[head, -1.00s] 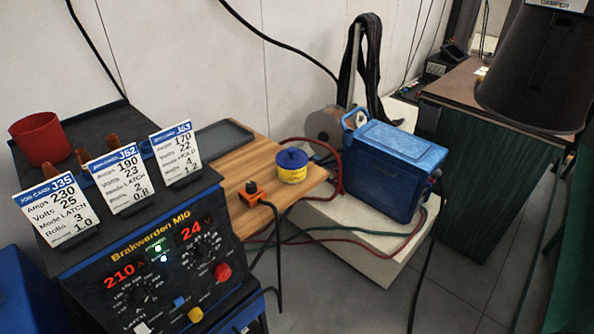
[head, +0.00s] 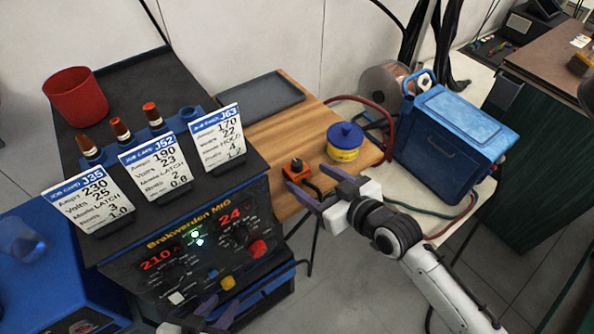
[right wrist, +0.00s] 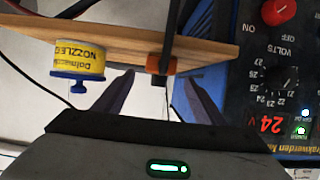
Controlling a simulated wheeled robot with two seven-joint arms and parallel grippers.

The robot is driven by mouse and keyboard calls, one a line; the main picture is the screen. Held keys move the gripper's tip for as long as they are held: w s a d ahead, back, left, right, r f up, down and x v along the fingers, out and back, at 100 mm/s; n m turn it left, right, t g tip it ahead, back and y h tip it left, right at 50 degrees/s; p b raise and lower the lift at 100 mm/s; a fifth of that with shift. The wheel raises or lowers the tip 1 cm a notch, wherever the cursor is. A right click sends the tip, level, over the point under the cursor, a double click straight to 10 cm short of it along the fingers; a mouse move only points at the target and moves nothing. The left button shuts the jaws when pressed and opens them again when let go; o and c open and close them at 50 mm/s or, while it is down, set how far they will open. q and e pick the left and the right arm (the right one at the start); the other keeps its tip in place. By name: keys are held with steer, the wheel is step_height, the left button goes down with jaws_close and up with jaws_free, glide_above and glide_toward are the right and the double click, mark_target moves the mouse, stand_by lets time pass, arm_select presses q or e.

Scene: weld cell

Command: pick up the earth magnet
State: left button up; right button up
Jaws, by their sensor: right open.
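The earth magnet (head: 297,168) is a small orange block with a black knob on top and a black cable. It sits near the front edge of the wooden board. My right gripper (head: 306,175) is open and empty, its purple fingertips close to the magnet.
A yellow tin with blue lid (head: 345,142) stands right of the magnet on the wooden board (head: 262,136). The welder (head: 215,245) with job cards is left. A grey tray (head: 258,96) lies behind, and a blue cooler-like box (head: 445,135) is right.

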mark_target(301, 172)
steer(key=x, duration=0.5)
steer(key=shift+f, duration=0.1)
steer(key=c, duration=1.6)
jaws_close()
